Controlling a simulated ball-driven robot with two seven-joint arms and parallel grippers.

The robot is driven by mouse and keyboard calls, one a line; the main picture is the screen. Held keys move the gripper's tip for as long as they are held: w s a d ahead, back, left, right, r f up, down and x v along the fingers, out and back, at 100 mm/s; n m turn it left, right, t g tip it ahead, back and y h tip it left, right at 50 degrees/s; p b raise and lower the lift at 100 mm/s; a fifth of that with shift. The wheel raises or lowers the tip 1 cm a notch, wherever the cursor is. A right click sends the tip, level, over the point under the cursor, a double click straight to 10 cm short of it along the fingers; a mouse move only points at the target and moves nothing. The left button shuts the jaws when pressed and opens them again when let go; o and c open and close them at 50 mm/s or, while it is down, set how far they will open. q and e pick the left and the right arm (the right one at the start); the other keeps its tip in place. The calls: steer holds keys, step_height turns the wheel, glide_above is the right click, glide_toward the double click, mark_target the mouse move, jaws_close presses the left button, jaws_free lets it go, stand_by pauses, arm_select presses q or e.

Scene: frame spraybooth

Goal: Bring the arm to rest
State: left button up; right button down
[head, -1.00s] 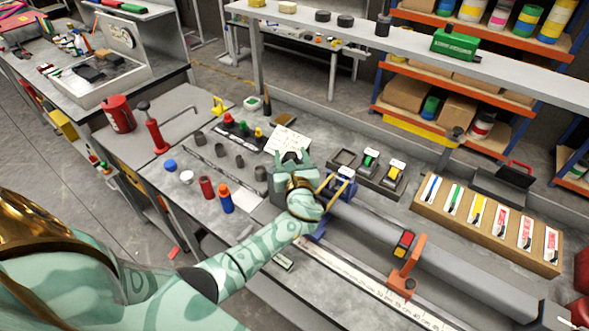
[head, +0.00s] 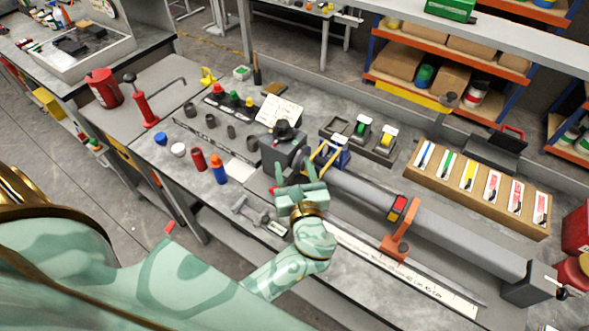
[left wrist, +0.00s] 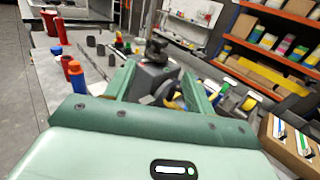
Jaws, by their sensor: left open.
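My left gripper (head: 301,188) is the pale green one in the middle of the head view. It is open and empty, above the near side of the bench, in front of a grey block (head: 283,150) with a dark knob on top. In the left wrist view its two green fingers (left wrist: 163,88) stand apart, with the grey block (left wrist: 155,75) showing beyond and between them. A blue clamp with a yellow handle (head: 328,155) is just behind and right of the gripper. My right gripper is not in view.
A long grey tube (head: 430,222) with an orange bracket (head: 398,240) lies to the right. A blue-and-orange bottle (head: 219,170) and a red bottle (head: 199,160) stand left. The floor (head: 120,200) at left is mostly clear.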

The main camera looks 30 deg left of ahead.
arm_select(q)
steer(key=shift+a, duration=0.1)
steer(key=s+a+n+g+h, duration=0.3)
steer(key=s+n, duration=0.5)
steer(key=n, duration=0.2)
steer(key=s+a+n+g+h, duration=0.4)
steer(key=s+n, duration=0.4)
steer(key=n, duration=0.3)
steer(key=s+d+f+g+h+b, duration=0.1)
steer(key=s+d+f+b, duration=0.1)
steer(key=f, duration=1)
steer(key=s+d+f+g+h+b, duration=0.1)
steer(key=s+d+f+b, duration=0.1)
steer(key=f, duration=0.9)
steer(key=s+d+f+g+h+b, duration=0.1)
steer(key=s+f+b, duration=0.15)
steer(key=f, duration=0.95)
steer(key=s+f+n+g+h+b, duration=0.1)
steer(key=s+f+n+g+b, duration=0.1)
steer(key=s+f, duration=1.6)
steer(key=n+b, duration=0.1)
steer(key=b, duration=0.1)
steer(key=shift+g+h+b, duration=0.3)
steer(key=shift+g, duration=0.1)
